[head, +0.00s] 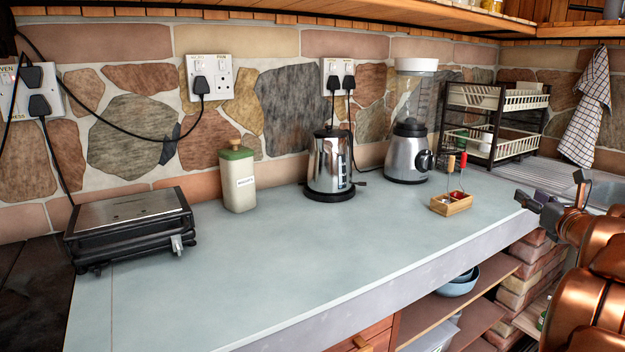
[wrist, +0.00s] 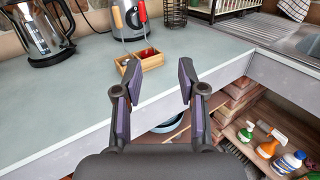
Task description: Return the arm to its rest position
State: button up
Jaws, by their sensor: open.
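My gripper (head: 540,207) is at the right of the head view, at the counter's front edge. In the wrist view my gripper (wrist: 158,82) is open, with two purple-padded fingers apart and nothing between them. A small wooden caddy (head: 451,204) with red and orange-handled items stands on the counter, left of my gripper in the head view. The caddy (wrist: 140,65) also shows just beyond the fingertips in the wrist view, apart from them as far as I can tell.
The grey counter (head: 300,255) is clear in front. A toaster grill (head: 131,228), a canister (head: 237,180), a kettle (head: 330,165), a blender (head: 409,130) and a dish rack (head: 492,120) stand along the back. Below, open shelves hold a blue bowl (head: 458,284) and several bottles (wrist: 288,163).

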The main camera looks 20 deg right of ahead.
jog(key=s+a+f+m+g, duration=0.2)
jog(key=a+f+m+g, duration=0.5)
jog(key=a+m, duration=0.45)
jog(key=s+a+f+m+g, duration=0.3)
jog(key=a+f+m+g, duration=0.2)
jog(key=a+f+m, duration=0.7)
jog(key=s+a+f+m+g+y, duration=0.2)
jog(key=s+a+f+m+g, duration=0.15)
jog(key=s+a, duration=0.5)
jog(key=s+a+f+m+g+y, duration=0.2)
jog(key=s+a+m, duration=0.2)
jog(key=s+a, duration=0.5)
jog(key=s+a+r+m+g+y+p, duration=0.1)
jog(key=s+a+m+g, duration=0.15)
jog(key=s+a, duration=0.4)
jog(key=s+p+v, duration=0.2)
jog(key=p+v, duration=0.6)
jog(key=v, duration=0.1)
jog(key=s+r+p+v, duration=0.1)
jog(key=s+p+v, duration=0.1)
jog(key=p+v, duration=0.7)
jog(key=shift+w+d+n+t, duration=0.2)
jog(key=shift+w+n+t, duration=0.05)
jog(key=shift+n+t, duration=0.2)
